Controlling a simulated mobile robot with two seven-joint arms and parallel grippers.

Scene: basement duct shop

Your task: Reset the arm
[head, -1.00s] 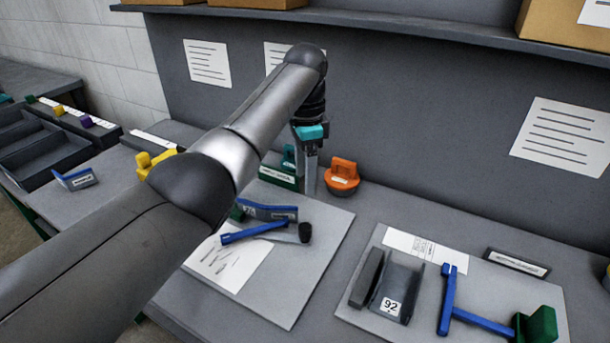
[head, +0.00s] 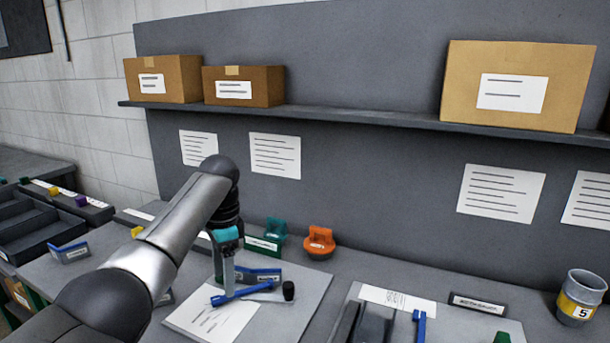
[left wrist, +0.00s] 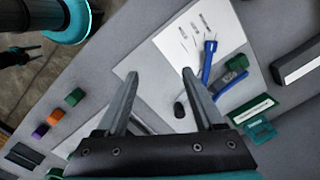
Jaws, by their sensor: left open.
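My left arm comes in from the left in the head view. The blue tool (left wrist: 209,62) lies on a white sheet beyond the right fingertip. A small black piece (left wrist: 179,108) shows on the board between the fingers. I cannot tell the height of the fingertips above the board.
An orange holder (head: 319,241) and a teal holder (head: 275,230) stand at the back of the bench. A second board with a blue tool (head: 420,326) is at right, near a cup (head: 580,296). A shelf (head: 380,118) with cardboard boxes (head: 517,85) runs above.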

